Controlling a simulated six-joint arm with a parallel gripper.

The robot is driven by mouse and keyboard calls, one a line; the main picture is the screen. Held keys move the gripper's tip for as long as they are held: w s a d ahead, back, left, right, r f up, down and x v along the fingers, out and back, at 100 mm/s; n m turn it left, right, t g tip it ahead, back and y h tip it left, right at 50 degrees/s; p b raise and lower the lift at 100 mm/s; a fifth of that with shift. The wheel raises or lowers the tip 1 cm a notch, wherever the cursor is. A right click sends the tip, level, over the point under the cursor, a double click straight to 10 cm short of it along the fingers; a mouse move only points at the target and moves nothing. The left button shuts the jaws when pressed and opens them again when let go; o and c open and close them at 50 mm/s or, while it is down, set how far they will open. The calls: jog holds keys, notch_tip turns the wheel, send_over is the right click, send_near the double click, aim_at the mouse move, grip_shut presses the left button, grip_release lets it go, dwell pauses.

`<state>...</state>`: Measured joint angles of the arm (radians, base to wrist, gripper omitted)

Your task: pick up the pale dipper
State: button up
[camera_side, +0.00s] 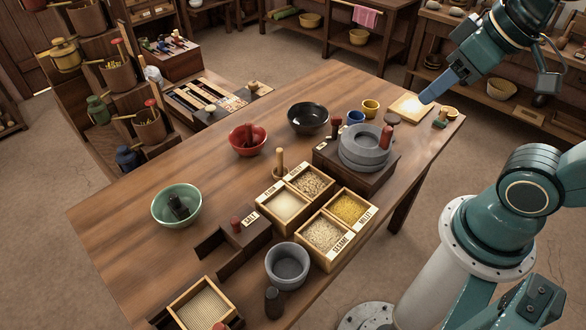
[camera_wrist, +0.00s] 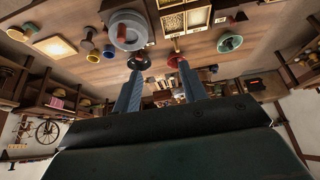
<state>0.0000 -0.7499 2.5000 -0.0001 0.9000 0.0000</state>
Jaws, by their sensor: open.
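A pale wooden piece with an upright handle (camera_side: 279,160) stands between the red bowl and the grain boxes in the side view; it looks like the pale dipper, but I cannot be sure. In the wrist view, a small pale handle (camera_wrist: 177,44) shows near the red bowl, probably the same piece. My gripper (camera_side: 428,98) is at the upper right in the side view, above the table's far right end and well apart from this piece. In the wrist view, my gripper (camera_wrist: 160,66) has its two fingers spread with nothing between them.
Grain boxes (camera_side: 266,221) stand at the table's middle front. A stone mill (camera_side: 360,158) stands on a dark block to their right. Red (camera_side: 236,143), black (camera_side: 327,118) and green (camera_side: 160,219) bowls stand around. A pale board (camera_side: 398,107) lies near my gripper. Bare table lies at left.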

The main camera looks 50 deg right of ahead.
jog(key=w+a+f+n+g+y, duration=0.1)
jog(key=w+f+n, duration=0.2)
jog(key=w, duration=0.6)
jog(key=w+f+n, duration=0.2)
jog(key=w+f, duration=0.1)
jog(key=w, duration=0.5)
jog(key=w+f+n+y, duration=0.1)
jog(key=w+f+n, duration=0.1)
jog(key=w+f, duration=0.3)
jog(key=w+f+n+g+y, duration=0.1)
jog(key=w+f, duration=0.4)
jog(key=f, duration=0.5)
jog(key=shift+w+a+f+n, duration=0.3)
jog(key=shift+w+a+n, duration=0.1)
jog(key=shift+n, duration=0.1)
jog(key=shift+f, duration=0.1)
jog(key=x, duration=0.8)
jog(key=shift+f, duration=0.2)
jog(key=shift+a+f, duration=0.1)
jog(key=shift+a, duration=0.05)
send_over(278, 175)
jog(key=shift+f, duration=2.3)
